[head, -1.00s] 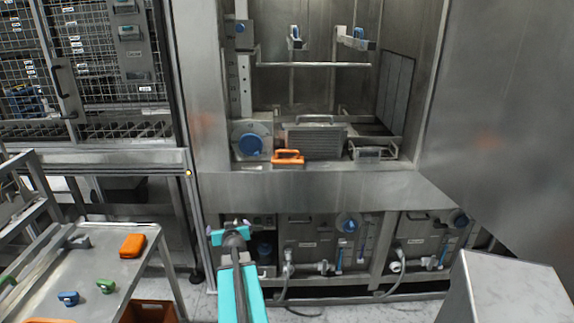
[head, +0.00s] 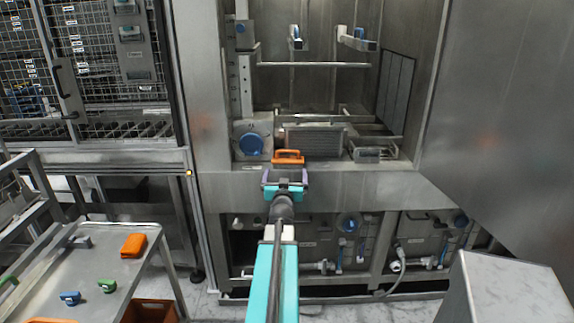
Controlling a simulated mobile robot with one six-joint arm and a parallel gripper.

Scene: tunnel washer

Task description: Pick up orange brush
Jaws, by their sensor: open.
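The orange brush (head: 288,157) lies on the front sill of the steel washer chamber, with its handle loop showing. My gripper (head: 285,174) is open, with its two purple-grey fingers spread and pointing at the chamber. It is just in front of and below the brush in the picture. The fingers appear apart from the brush, and nothing shows between them. The exact gap in depth is hard to tell.
The chamber ledge (head: 215,182) runs across below the opening. A blue round cap (head: 251,144) is left of the brush and a metal tray (head: 370,154) is right. A trolley (head: 95,262) with an orange block (head: 133,245) stands at left. A steel box (head: 500,290) is at lower right.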

